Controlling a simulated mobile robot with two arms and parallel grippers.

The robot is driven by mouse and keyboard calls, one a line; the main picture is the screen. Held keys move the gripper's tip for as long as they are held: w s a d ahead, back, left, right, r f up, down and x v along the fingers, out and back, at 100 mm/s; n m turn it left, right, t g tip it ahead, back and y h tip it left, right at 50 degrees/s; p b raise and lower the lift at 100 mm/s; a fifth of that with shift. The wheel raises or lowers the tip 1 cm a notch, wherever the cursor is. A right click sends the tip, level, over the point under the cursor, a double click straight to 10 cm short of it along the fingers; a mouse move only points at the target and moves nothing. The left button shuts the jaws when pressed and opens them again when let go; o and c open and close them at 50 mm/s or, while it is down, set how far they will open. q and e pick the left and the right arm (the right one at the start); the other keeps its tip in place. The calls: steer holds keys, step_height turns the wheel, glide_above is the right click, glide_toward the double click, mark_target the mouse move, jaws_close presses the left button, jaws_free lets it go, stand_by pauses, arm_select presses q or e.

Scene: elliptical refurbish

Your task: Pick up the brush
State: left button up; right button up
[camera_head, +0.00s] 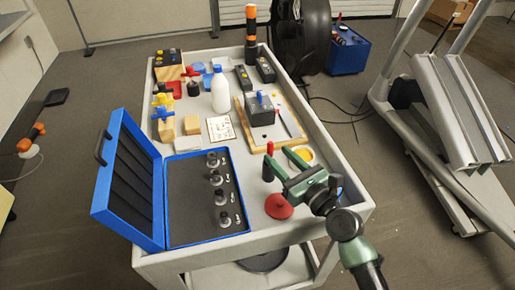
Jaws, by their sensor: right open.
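No thing is clearly recognisable as a brush at this size. A slim red upright handle (268,172) shows beside my right gripper on the cart (350,192); I cannot tell whether it belongs to the brush. My right gripper (283,162), green and dark, reaches in from the lower right over the cart's near right part. It is open, with its fingers pointing toward the back of the cart, close to the red handle. Whether it touches the handle cannot be told. My left gripper is out of view.
An open blue case (190,243) with several metal bits stands at the front left. A red round piece (279,207) lies below the gripper. A white bottle (220,92), grey box (261,108) and wooden board (243,128) crowd the middle.

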mark_target(272, 149)
steer(key=x, duration=0.3)
steer(key=shift+a+r, duration=0.1)
steer(key=shift+r, duration=0.15)
steer(key=x, duration=0.4)
steer(key=shift+a+f, duration=0.1)
steer(key=shift+f, duration=0.05)
steer(key=shift+c, duration=0.3)
jaws_close()
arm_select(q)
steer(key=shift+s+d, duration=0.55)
